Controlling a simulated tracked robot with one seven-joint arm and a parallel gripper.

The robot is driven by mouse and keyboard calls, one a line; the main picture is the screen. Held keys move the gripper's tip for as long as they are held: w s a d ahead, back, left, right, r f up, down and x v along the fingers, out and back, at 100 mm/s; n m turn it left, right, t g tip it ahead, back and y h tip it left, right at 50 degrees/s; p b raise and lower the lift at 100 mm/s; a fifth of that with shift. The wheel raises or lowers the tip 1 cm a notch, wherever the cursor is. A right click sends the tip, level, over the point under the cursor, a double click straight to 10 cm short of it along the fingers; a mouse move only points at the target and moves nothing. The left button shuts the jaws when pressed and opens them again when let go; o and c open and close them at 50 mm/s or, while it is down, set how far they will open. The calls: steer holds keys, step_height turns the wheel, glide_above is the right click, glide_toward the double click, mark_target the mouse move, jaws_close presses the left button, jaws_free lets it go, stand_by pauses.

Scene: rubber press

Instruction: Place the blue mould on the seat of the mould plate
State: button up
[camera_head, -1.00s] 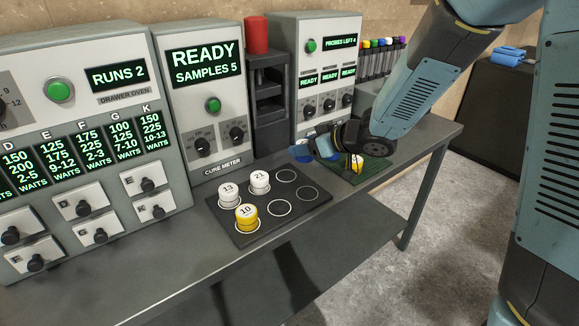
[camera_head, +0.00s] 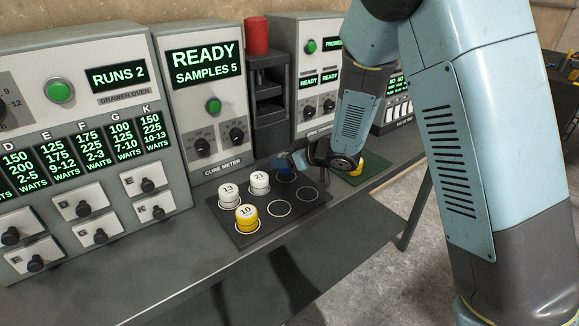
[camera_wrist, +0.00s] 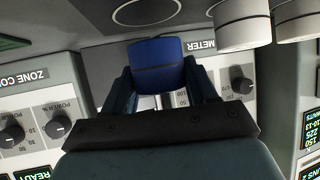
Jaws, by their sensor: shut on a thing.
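The blue mould (camera_wrist: 157,65) is a short blue cylinder with a dark band, held between the two fingers of my gripper (camera_head: 298,159) in the wrist view. In the head view only a bit of blue (camera_head: 282,161) shows, partly hidden by the gripper. It is over the back right part of the black mould plate (camera_head: 262,217). The plate has ringed seats. White moulds 13 (camera_head: 229,196) and 21 (camera_head: 259,183) and yellow mould 10 (camera_head: 247,217) stand on it. An empty ring (camera_wrist: 146,12) shows beyond the blue mould in the wrist view. The mould's height above the plate is unclear.
The cure meter (camera_head: 203,95) stands behind the plate, beside a dark stand with a red cylinder (camera_head: 257,37) on top. The zone control unit (camera_head: 283,60) is behind my gripper. A green mat (camera_head: 372,168) with a yellow thing lies to the right. Front right seats are empty.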

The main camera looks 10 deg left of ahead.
step_height(320, 180, down, 3)
steer(key=shift+r, duration=0.2)
steer(key=o, duration=1.2)
steer(key=shift+d, duration=0.1)
steer(key=shift+s+d+r, duration=0.15)
steer(key=shift+d+r, duration=0.1)
steer(key=shift+d, duration=0.05)
steer(key=v, duration=1.1)
steer(key=shift+f, duration=0.1)
